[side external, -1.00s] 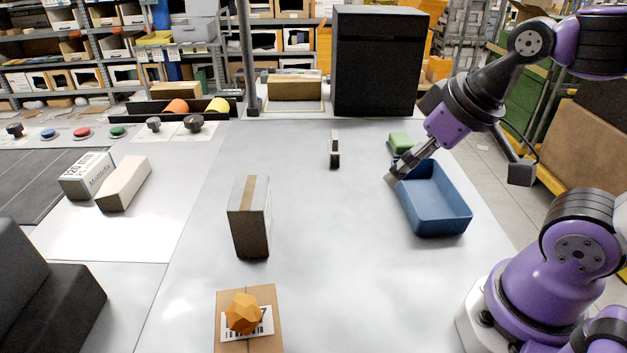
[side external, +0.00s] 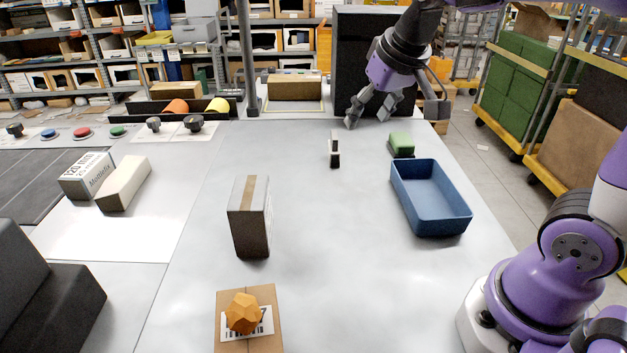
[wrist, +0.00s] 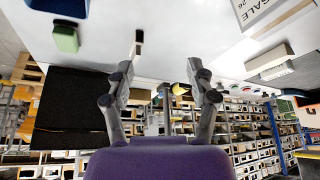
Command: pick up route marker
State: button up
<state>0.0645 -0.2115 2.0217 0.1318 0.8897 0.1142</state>
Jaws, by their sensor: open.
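No object is plainly labelled as the route marker. An orange faceted piece (side external: 242,313) rests on a flat cardboard box (side external: 232,343) at the near edge. I cannot tell which is the marker. My gripper (side external: 368,118) is open and empty at the table's far side, above and slightly right of the black-and-white piece and apart from it. In the wrist view its spread fingers (wrist: 160,70) hold nothing.
A blue tray (side external: 430,218) and a green block (side external: 401,144) stand at the right. A large black cabinet (side external: 352,60) is behind my gripper. Two small boxes (side external: 86,176) (side external: 124,184) lie left.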

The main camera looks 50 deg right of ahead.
jog(key=w+d+f+m+g+h, duration=0.1)
jog(key=w+d+f+m, duration=0.15)
jog(key=w, duration=0.25)
jog(key=w+d+f+m, duration=0.1)
jog(key=w+d+f, duration=0.15)
jog(key=w, duration=0.25)
jog(key=m+h, duration=0.1)
jog(key=m, duration=0.1)
send_near(334, 149)
jog(key=w+d, duration=0.1)
jog(key=shift+g, duration=0.3)
jog(key=x, duration=0.4)
jog(key=shift+w+d+f, duration=0.2)
jog(key=shift+f, duration=0.05)
jog(key=x, duration=0.6)
jog(key=shift+s+a+f, duration=0.1)
jog(key=shift+a, duration=0.1)
jog(key=shift+c, duration=0.4)
grip_shut()
